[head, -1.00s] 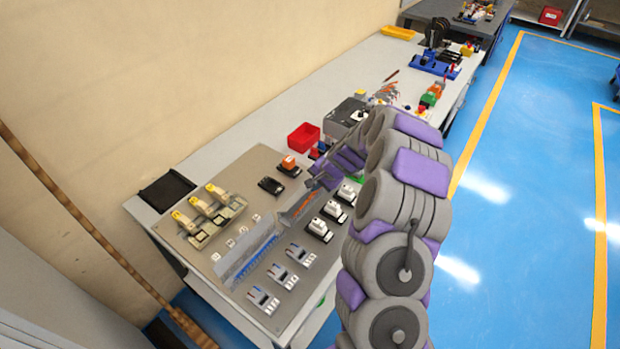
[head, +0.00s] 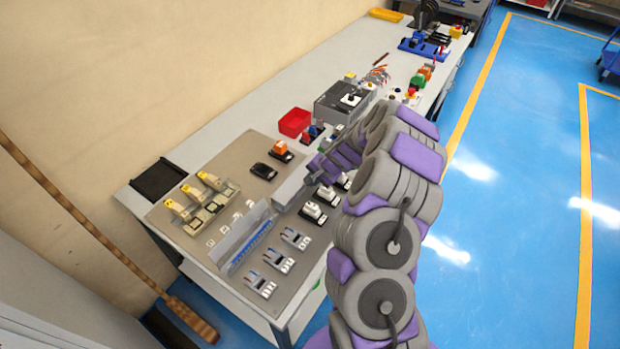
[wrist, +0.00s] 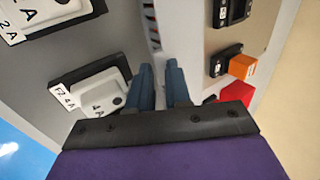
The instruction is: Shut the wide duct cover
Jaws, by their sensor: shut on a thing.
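Two ducts lie end to end on the grey panel. The far duct's grey cover (head: 293,190) lies over its channel in the head view, and no orange wires show there. In the wrist view a narrow strip of channel (wrist: 151,25) with wires still shows past my fingertips. The near duct's cover (head: 238,236) stands up, with blue wires (head: 251,243) exposed beside it. I cannot tell for sure which cover is the wide one. My gripper (head: 316,180) is at the far duct's far end, shut on what seems the cover's edge. Its blue fingers (wrist: 159,66) hide the contact.
White switches (head: 314,211) and grey breakers (head: 279,261) line the panel's right side. An orange-topped switch (head: 281,150), a black block (head: 264,171) and a red bin (head: 295,122) stand beyond. Yellow-handled devices (head: 206,200) stand left. Blue floor lies right.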

